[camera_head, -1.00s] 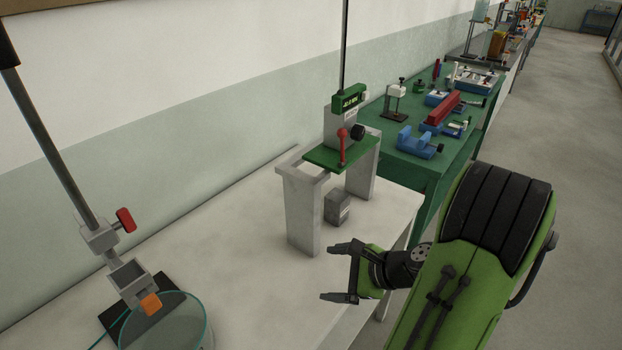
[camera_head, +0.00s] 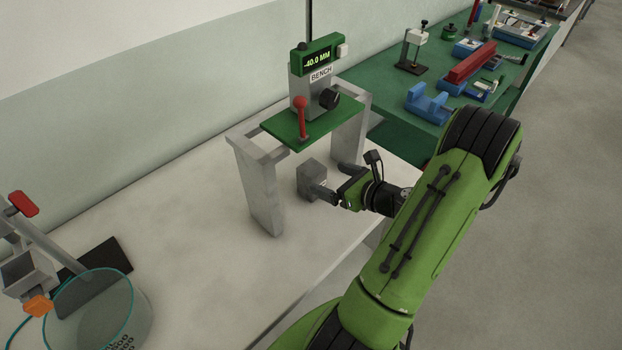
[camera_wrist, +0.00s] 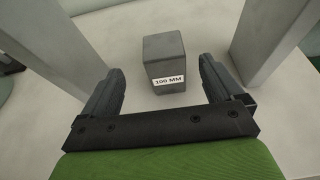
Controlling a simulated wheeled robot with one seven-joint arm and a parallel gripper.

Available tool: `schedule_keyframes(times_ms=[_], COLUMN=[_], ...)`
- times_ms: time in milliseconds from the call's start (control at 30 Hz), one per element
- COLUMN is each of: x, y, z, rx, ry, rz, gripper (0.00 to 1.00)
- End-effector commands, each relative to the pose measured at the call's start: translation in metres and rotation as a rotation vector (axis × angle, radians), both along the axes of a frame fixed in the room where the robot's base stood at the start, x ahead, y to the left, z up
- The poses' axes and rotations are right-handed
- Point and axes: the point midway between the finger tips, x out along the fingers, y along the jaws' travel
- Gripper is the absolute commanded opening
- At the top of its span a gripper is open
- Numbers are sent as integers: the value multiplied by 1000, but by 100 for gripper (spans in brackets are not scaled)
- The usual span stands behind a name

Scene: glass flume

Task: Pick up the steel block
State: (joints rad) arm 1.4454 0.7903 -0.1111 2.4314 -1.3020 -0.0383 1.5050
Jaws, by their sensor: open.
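The steel block (camera_head: 312,176) is a grey cuboid standing on the pale bench, under the green-topped stand. In the wrist view the block (camera_wrist: 164,58) carries a white "100 MM" label and stands upright, just ahead of my fingertips and between their lines. My gripper (camera_head: 335,180) reaches in from the right at low height. In the wrist view my gripper (camera_wrist: 159,82) is open, with one finger on each side and a gap between each finger and the block. In the head view a finger hides part of the block's lower right.
The stand has a left leg (camera_head: 262,190) and a right leg (camera_head: 350,135) close around the block. Its green plate (camera_head: 306,124) with a red lever and a "-40.0 MM" display is above. A glass dish (camera_head: 88,308) stands front left. The bench front (camera_head: 230,270) is clear.

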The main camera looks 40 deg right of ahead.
Motion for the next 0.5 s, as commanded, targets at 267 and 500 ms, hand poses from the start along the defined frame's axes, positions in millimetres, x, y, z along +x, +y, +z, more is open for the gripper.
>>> schedule_keyframes(times_ms=[267,500], x=[48,87], y=[2,2], z=[-18,-35], rx=[-2,-3], ry=[0,0], rz=[3,6], gripper=[94,94])
